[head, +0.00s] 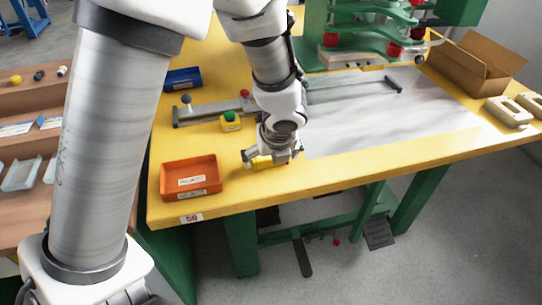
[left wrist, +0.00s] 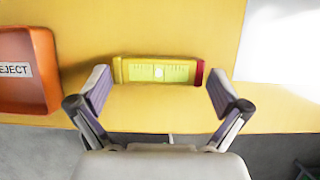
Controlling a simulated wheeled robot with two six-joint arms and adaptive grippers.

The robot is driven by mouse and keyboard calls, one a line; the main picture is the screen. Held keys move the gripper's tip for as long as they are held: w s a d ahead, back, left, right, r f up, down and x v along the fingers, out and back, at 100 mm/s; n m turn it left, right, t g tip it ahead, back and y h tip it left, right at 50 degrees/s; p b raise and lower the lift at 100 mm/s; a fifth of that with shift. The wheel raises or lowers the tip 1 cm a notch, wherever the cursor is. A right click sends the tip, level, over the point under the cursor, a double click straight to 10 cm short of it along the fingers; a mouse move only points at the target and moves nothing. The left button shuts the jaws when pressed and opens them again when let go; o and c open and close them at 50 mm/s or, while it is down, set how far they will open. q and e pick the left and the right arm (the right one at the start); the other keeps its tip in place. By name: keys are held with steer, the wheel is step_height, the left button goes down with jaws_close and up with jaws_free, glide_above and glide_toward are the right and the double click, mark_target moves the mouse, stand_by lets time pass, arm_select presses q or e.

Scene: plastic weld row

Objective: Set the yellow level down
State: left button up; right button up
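The yellow level (left wrist: 158,71), a small bar with a pale greenish window and a red right end, lies on the yellow table near its front edge. In the head view the level (head: 262,163) is partly hidden under my left gripper (head: 271,157). In the left wrist view my left gripper (left wrist: 158,92) is open. Its fingers stand at either end of the level, with a small gap showing at each side. How high the fingertips are above the table is hard to tell. My right gripper is not in view.
An orange reject bin (head: 191,177) stands left of the level. A green-yellow button box (head: 230,121), a blue bin (head: 183,78) and a long metal bar lie behind. A cardboard box (head: 477,62) stands back right. A pale sheet (head: 390,115) covers the right of the table.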

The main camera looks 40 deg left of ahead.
arm_select(q)
steer(key=shift+r+p, duration=0.35)
steer(key=shift+r, duration=0.05)
steer(key=p+v, duration=1.1)
steer(key=shift+s+d+r, duration=0.15)
steer(key=shift+s+r, duration=0.05)
steer(key=shift+r, duration=0.05)
